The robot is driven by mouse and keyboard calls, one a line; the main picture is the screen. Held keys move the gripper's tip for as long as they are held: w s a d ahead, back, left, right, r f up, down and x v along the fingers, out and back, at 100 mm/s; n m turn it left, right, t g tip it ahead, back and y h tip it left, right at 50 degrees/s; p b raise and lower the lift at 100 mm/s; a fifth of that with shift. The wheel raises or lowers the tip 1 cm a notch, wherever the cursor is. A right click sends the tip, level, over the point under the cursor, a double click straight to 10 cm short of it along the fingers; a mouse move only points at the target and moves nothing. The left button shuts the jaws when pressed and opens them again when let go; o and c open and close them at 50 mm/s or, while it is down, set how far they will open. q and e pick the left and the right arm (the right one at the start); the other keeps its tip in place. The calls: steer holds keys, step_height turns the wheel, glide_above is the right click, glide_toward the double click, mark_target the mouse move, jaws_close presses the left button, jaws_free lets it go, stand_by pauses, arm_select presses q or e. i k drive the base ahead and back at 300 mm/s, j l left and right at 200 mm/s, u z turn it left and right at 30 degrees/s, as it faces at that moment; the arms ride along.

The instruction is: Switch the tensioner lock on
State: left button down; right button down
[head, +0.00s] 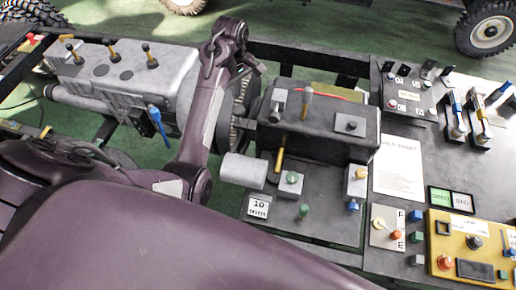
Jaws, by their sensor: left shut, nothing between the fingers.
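No label that I can read names the tensioner lock, so I cannot tell which control it is. My left arm crosses the picture from lower left. My left gripper (253,67) is small and partly hidden at its upper end, left of the dark block, shut and empty. My right gripper is out of view.
Small green and blue knobs stand in front of the dark block. My arm hides much of the lower left.

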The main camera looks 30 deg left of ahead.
mark_target(304, 209)
steer(key=k, duration=1)
